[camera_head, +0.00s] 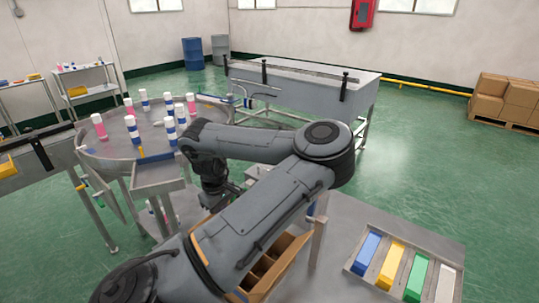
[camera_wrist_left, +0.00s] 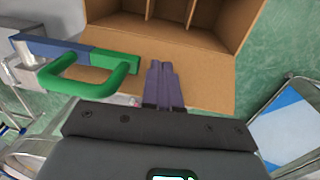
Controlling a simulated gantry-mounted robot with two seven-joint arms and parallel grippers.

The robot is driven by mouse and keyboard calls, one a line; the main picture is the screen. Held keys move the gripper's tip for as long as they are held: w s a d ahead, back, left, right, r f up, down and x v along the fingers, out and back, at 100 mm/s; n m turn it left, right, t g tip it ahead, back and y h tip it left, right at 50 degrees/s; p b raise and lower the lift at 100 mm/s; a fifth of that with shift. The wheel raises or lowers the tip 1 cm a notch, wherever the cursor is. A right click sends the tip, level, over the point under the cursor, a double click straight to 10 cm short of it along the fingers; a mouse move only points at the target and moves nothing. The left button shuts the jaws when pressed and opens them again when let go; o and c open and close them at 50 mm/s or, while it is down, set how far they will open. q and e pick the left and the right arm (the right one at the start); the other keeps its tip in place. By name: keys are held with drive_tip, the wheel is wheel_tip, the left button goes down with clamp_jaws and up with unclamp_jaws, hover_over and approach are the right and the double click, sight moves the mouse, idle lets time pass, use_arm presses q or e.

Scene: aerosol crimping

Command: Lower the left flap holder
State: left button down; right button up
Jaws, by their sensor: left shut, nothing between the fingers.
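In the left wrist view, a holder with a green loop handle (camera_wrist_left: 92,72) and a blue arm (camera_wrist_left: 52,48) lies beside the near left corner of an open cardboard box (camera_wrist_left: 200,75). I take it to be the left flap holder. My left gripper (camera_wrist_left: 160,66) is shut and empty, its fingers over the box's near flap, to the right of the green handle. I cannot tell whether the fingers touch the flap. In the head view, the divided box (camera_head: 268,268) is partly hidden behind my left arm, and the holder is not clearly visible. My right gripper is not in view.
A round metal table (camera_head: 105,150) with several white-capped bottles stands at the left. A tray (camera_head: 375,283) of blue, yellow, green and white pieces lies on the bench at the right. A long metal tank (camera_head: 300,88) stands behind. Green floor is open at the right.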

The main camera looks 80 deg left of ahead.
use_arm(q)
drive_tip(key=shift+f, duration=0.15)
idle(0.3)
drive_tip(key=shift+r+p, duration=0.3)
drive_tip(key=shift+r, duration=0.25)
drive_tip(key=s+d+r+p, duration=0.2)
drive_tip(key=s+d+r, duration=0.3)
drive_tip(key=s+d, duration=0.1)
drive_tip(key=shift+s+d+r, duration=0.2)
drive_tip(key=shift+s+r, duration=0.15)
drive_tip(key=shift+s, duration=0.25)
